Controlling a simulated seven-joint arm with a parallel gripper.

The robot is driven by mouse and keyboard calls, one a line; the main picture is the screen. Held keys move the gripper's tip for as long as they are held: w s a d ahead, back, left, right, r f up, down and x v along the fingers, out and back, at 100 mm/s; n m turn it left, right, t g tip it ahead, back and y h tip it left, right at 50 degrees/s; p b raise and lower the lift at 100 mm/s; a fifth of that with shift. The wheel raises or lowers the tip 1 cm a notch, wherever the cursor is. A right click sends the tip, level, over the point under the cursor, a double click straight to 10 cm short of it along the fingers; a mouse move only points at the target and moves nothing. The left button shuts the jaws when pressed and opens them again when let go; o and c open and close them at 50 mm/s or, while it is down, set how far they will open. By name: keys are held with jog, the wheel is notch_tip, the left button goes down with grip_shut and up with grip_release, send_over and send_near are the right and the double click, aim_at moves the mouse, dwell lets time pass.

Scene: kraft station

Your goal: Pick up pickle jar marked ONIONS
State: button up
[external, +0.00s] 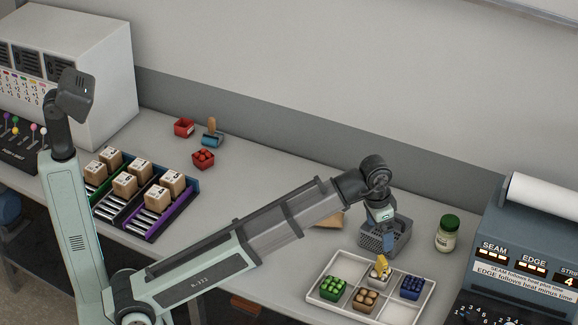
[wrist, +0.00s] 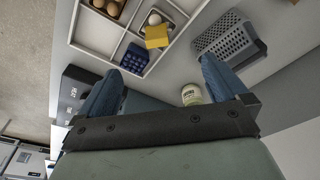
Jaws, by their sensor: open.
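A glass jar (external: 447,234) with a green lid and a pale label stands upright on the counter at the right, left of the grey-blue machine. The jar also shows in the wrist view (wrist: 191,94), partly hidden behind my gripper's bar; its label has lettering too small to read surely. My gripper (external: 382,245) is above the counter, left of the jar, near the grey basket and the white tray. In the wrist view my gripper (wrist: 160,88) has its two blue fingers wide apart, with nothing held between them.
A white divided tray (external: 312,288) holds baskets of green, brown and blue items, plus a yellow object (external: 382,264). A grey perforated basket (external: 398,243) stands behind it. A machine (external: 520,250) with displays borders the jar's right. Parcels (external: 125,184) sit on racks at left.

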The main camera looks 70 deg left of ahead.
jog(key=w+a+f, duration=0.1)
jog(key=w+a, duration=0.1)
jog(key=w, duration=0.1)
jog(key=r+n+g, duration=0.1)
jog(key=n+g, duration=0.1)
jog(key=n, duration=0.6)
send_over(451, 221)
notch_tip(451, 221, down, 13)
jog(key=n, duration=0.6)
jog(key=shift+a+f+n, duration=0.1)
jog(key=shift+f+n, duration=0.1)
jog(key=shift+n, duration=0.1)
jog(key=c, duration=1.5)
jog(key=shift+r, duration=0.1)
